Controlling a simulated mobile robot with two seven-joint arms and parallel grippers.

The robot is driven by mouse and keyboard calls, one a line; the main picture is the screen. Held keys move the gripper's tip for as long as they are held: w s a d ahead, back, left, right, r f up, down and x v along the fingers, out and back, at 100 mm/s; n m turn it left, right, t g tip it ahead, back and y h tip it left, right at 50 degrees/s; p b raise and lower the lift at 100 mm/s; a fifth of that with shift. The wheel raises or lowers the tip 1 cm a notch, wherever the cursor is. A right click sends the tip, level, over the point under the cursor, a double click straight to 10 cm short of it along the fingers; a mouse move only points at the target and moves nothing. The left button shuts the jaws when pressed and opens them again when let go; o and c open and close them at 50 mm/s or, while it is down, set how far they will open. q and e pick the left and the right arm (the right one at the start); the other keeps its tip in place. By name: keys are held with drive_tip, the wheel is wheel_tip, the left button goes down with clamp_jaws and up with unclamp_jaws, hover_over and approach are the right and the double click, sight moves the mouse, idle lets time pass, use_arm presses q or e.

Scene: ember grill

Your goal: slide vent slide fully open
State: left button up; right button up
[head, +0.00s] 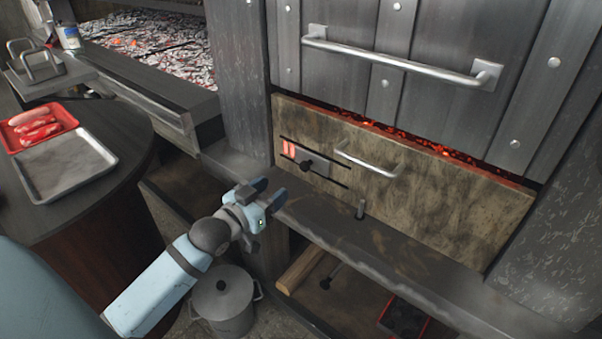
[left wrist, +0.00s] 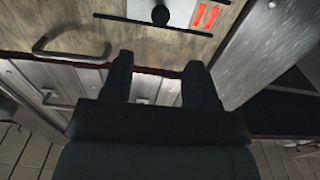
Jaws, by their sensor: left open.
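The vent slide (head: 320,174) is a plate between two dark rails on the brownish lower panel of the grill, with a black knob (head: 306,166). Glowing orange slots (head: 289,149) show at the left end of the rails. In the left wrist view, which is turned over, the knob (left wrist: 160,15) is at the top and the orange slots (left wrist: 204,17) are right of it. My left gripper (head: 270,191) is open and empty, below and left of the knob, apart from it. Its two fingers (left wrist: 160,68) point toward the panel. My right gripper is not in view.
A handle (head: 370,163) sits right of the slide. A short peg (head: 360,209) stands on the ledge (head: 400,250) under the panel. At left, a table holds a red tray (head: 62,112) of meat and a metal tray (head: 65,165). A pot (head: 223,300) stands below my left arm.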

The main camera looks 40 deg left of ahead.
sight(303, 167)
use_arm(q)
drive_tip(key=w, duration=0.3)
drive_tip(key=w+b, duration=0.1)
drive_tip(key=w, duration=0.2)
drive_tip(key=w+b, duration=0.1)
drive_tip(key=w, duration=0.2)
drive_tip(key=shift+d+f, duration=0.15)
drive_tip(key=shift+d, duration=0.2)
drive_tip(key=shift+w, duration=0.65)
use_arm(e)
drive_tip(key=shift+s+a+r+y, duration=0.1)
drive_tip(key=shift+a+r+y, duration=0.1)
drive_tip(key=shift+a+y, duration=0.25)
use_arm(q)
drive_tip(key=shift+c, duration=0.3)
